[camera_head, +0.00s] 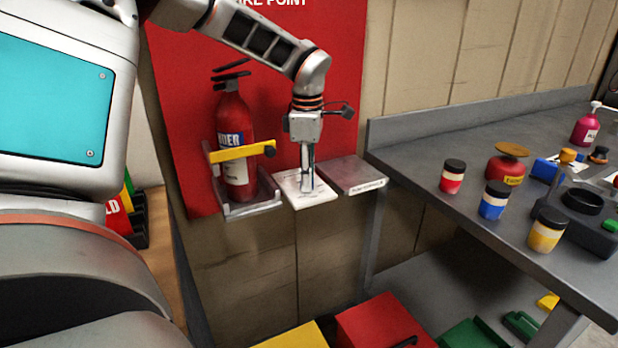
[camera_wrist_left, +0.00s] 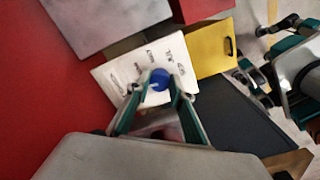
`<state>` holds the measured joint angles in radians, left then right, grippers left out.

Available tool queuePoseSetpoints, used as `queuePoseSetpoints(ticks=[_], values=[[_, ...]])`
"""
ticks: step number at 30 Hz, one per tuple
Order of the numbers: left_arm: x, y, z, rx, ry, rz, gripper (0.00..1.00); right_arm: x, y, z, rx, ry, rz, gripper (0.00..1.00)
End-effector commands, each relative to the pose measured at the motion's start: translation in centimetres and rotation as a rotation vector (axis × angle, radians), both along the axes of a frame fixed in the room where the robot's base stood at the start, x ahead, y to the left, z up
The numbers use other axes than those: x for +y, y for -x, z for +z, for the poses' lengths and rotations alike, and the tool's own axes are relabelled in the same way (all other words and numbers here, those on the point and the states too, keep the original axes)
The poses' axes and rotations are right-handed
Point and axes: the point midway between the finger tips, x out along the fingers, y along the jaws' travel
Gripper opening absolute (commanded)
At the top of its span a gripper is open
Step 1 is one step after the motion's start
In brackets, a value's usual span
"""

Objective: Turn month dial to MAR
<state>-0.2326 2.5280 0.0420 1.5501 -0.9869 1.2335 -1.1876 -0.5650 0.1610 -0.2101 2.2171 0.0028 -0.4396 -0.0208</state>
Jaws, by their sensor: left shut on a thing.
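The white month card (camera_head: 297,196) lies on a small shelf in front of the red board. A blue dial knob (camera_wrist_left: 160,79) stands on the card. My left gripper (camera_head: 306,188) points down over the card. In the left wrist view its two fingertips (camera_wrist_left: 160,86) are shut on the blue knob, one on each side. The knob is mostly hidden by the fingers in the head view. The dial's setting cannot be read.
A red extinguisher (camera_head: 235,125) with a yellow strap (camera_head: 238,153) stands in a bracket left of the card. A grey plate (camera_head: 352,174) sits just right of it. The grey bench (camera_head: 420,140) holds several jars. Red (camera_head: 385,322) and yellow (camera_head: 290,338) boxes stand below.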

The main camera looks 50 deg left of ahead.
Motion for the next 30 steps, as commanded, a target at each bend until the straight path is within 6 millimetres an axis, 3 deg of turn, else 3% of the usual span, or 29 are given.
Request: queuePoseSetpoints(ticks=[18, 30], values=[[-0.08, 0.05, -0.14, 0.001, 0.003, -0.488, 0.00, 0.51, -0.31, 0.11, -0.008, -0.013, 0.008, 0.00], [-0.05, 0.14, -0.01, 0.000, 0.002, -0.643, 0.00, 0.81, -0.78, 0.53, -0.021, -0.021, 0.010, 0.00]])
